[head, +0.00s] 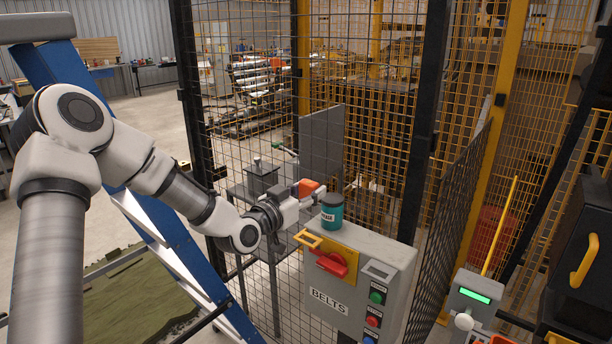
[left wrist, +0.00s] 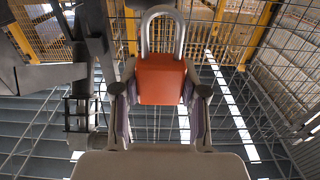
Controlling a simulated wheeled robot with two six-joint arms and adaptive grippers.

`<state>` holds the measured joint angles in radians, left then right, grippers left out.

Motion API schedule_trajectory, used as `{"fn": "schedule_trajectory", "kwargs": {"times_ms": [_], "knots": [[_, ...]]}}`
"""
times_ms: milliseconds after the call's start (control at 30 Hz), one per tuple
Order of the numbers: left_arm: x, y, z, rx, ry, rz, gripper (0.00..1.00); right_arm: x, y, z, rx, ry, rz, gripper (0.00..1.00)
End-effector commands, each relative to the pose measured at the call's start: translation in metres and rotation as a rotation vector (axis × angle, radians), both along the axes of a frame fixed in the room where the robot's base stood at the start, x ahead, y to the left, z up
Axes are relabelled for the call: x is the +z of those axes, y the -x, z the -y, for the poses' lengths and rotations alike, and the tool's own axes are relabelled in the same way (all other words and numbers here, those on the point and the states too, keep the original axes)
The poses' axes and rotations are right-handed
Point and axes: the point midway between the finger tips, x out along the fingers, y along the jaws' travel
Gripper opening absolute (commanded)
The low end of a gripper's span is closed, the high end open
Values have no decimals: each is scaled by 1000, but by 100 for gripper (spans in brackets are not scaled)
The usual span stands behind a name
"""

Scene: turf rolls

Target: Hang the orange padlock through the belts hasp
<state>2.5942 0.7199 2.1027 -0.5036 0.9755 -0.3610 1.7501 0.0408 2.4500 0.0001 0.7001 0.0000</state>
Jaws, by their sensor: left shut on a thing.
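My left gripper (head: 298,193) is shut on the orange padlock (head: 309,187) and holds it in the air, above and behind the left part of the BELTS box (head: 345,306). In the left wrist view the padlock's orange body (left wrist: 161,80) sits between the two fingers of the gripper (left wrist: 160,98). Its grey shackle (left wrist: 163,22) points away from the gripper and looks closed in a U. The box has a yellow plate with a red rotary handle (head: 332,263) and a yellow hasp loop (head: 307,239) at its upper left. The padlock is apart from the hasp. My right gripper is out of view.
A teal can (head: 331,212) stands on the box top, close to the right of the padlock. A mesh fence (head: 385,150) rises behind the box. A grey device with a green display (head: 475,296) stands at the right. A blue ladder (head: 185,240) is at the left.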

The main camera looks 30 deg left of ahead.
Motion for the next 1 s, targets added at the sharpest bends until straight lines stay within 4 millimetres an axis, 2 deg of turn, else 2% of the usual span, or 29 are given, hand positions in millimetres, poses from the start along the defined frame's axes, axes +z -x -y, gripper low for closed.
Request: {"fn": "schedule_trajectory", "kwargs": {"times_ms": [367,800,1000], "knots": [[-3,0,0,1,0,1,4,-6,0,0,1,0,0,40],[-50,0,0,1,0,1,4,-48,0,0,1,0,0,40],[-59,0,0,1,0,1,4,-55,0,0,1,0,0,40]]}}
